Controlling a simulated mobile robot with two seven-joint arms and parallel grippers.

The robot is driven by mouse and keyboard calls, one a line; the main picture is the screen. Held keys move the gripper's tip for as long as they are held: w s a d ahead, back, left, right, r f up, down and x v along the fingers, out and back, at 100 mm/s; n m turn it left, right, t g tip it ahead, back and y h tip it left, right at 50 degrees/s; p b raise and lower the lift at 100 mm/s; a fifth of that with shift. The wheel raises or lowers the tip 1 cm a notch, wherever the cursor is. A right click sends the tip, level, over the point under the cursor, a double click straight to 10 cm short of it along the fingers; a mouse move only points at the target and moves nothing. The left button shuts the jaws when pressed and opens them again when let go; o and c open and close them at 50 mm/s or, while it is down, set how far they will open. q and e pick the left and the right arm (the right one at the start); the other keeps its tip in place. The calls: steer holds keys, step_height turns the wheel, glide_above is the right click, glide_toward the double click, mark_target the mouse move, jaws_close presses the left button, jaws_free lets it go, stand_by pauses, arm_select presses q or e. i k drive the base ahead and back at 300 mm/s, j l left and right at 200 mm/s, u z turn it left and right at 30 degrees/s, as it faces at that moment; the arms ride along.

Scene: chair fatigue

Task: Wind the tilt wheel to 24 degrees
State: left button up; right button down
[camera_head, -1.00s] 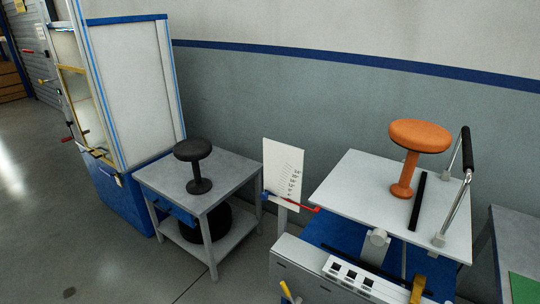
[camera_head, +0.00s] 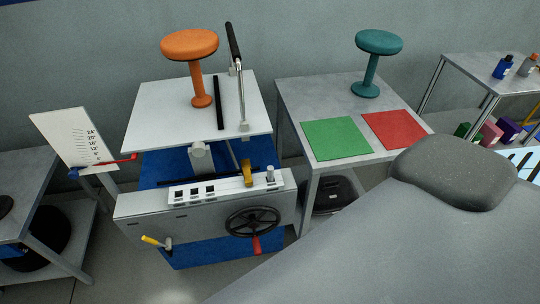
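The tilt wheel (camera_head: 252,221) is a black spoked handwheel with a red handle (camera_head: 257,245) at its bottom, on the front of the grey machine (camera_head: 140,213). The white platform (camera_head: 150,120) above carries an orange stool (camera_head: 190,46), which stands upright. A white angle scale (camera_head: 75,140) is at the left, with printed marks up to 24. A red pointer (camera_head: 115,161) lies low beside the scale, below the numbers. A large grey form fills the lower right and looks like my own body. Neither gripper is in view.
A grey table (camera_head: 295,92) at the right holds a green mat (camera_head: 335,139), a red mat (camera_head: 394,130) and a teal stool (camera_head: 379,42). A yellow-handled lever (camera_head: 154,241) sits left of the wheel. Another table (camera_head: 22,170) stands at far left. Bare floor shows in front of the machine.

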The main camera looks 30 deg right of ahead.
mark_target(253, 222)
steer(key=z, duration=0.9)
